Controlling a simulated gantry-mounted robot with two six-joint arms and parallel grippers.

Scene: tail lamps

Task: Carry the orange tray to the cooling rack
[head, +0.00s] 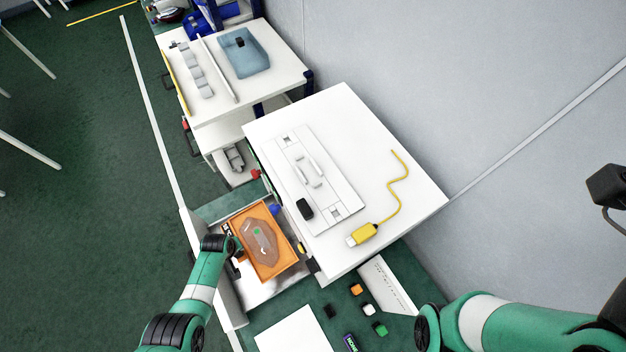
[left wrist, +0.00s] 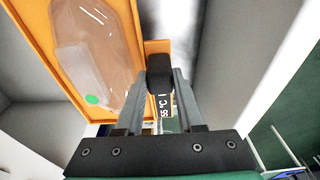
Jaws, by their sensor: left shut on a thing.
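The orange tray (head: 268,272) sits low at the left end of the white table, within an open white box-like bay. A clear, pale moulded lamp part (head: 258,240) with a green spot lies in it. My left gripper (head: 236,250) is at the tray's near-left edge. I cannot identify a cooling rack for certain.
The white table (head: 400,220) carries a white plate fixture (head: 345,190), a black block (head: 304,209) and a yellow cabled device (head: 362,235). A farther bench (head: 285,75) holds a blue tray (head: 243,62). Several small coloured blocks lie at the lower middle.

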